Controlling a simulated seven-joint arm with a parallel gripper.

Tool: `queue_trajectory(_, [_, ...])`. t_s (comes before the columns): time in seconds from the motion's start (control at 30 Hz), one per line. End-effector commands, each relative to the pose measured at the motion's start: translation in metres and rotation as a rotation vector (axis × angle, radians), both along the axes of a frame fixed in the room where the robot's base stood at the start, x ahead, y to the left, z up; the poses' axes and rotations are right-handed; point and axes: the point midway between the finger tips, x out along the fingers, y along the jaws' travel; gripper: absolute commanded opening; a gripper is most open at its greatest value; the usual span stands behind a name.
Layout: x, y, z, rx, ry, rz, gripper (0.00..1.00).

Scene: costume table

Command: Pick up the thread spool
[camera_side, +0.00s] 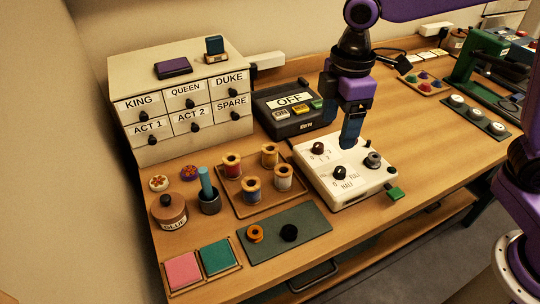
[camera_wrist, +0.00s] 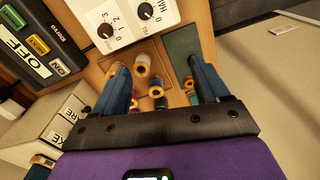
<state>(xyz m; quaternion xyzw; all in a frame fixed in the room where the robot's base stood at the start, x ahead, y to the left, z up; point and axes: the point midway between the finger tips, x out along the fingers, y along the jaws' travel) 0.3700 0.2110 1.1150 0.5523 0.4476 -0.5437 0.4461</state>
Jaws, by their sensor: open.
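Several thread spools stand upright on a wooden tray (camera_side: 238,207) in the side view: a red one (camera_side: 232,167), a yellow one (camera_side: 269,156), a blue one (camera_side: 252,190) and a pale one (camera_side: 284,178). My gripper (camera_side: 349,142) is over the white control box, to the right of the tray, and apart from the spools. In the wrist view, my gripper (camera_wrist: 158,72) is open, its blue fingers spread and empty. Spools show beyond and between the fingers, including a pale one (camera_wrist: 142,64) and another (camera_wrist: 156,86). Fingers and palm partly hide the tray.
The white control box (camera_side: 338,193) with knobs stands right of the tray. A dark switch box (camera_side: 285,118) marked OFF is behind it. A green mat (camera_side: 285,252) with two small round things lies in front. The labelled drawer cabinet (camera_side: 180,105) and glue jar (camera_side: 170,212) are left.

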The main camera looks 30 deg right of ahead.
Motion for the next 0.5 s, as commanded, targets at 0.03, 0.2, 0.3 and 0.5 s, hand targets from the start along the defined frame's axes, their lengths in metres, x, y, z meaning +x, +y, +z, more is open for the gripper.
queue_trajectory(0.03, [0.017, 0.010, -0.001, -0.003, 0.001, 0.016, 0.74])
queue_trajectory(0.2, [0.069, 0.035, -0.003, -0.007, 0.005, 0.085, 0.74])
queue_trajectory(0.3, [0.097, 0.046, -0.007, -0.009, 0.007, 0.125, 0.74])
queue_trajectory(0.5, [0.138, 0.057, -0.014, -0.010, 0.007, 0.186, 0.74])
